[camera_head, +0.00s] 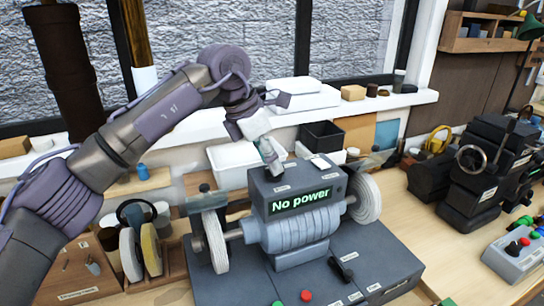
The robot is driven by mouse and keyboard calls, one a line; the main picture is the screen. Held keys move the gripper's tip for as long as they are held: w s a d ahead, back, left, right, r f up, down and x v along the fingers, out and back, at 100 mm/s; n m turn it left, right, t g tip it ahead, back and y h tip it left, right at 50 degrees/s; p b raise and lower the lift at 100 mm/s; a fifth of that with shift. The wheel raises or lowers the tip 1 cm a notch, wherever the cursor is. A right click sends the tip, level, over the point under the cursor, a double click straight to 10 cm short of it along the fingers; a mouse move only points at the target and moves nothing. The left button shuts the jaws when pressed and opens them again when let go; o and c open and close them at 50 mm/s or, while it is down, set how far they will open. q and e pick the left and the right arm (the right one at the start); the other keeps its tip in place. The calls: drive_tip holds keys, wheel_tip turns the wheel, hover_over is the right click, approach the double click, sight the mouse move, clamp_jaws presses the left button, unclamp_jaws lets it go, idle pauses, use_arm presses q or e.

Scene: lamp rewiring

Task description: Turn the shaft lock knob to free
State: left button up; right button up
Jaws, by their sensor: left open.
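A bench grinder or buffer (292,232) stands on the workbench, with a pale wheel at each end and a display (300,199) reading "No power". A black lever-like knob (341,268) sits on the front of its dark base; its label is too small to read, so I cannot tell if it is the shaft lock knob. My left gripper (272,160) is open, pointing down just above or behind the display housing's top left. I cannot tell whether it touches the housing. My right gripper is out of view.
A red button (306,295) sits on the base front. A white bin (240,162) and a black bin (322,136) stand behind. A wooden rack with wheels (150,250) is at left. A dark machine with a handwheel (472,159) and a button box (515,250) are at right.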

use_arm(q)
drive_tip(key=shift+d+f, duration=0.25)
drive_tip(key=shift+f, duration=0.35)
clamp_jaws()
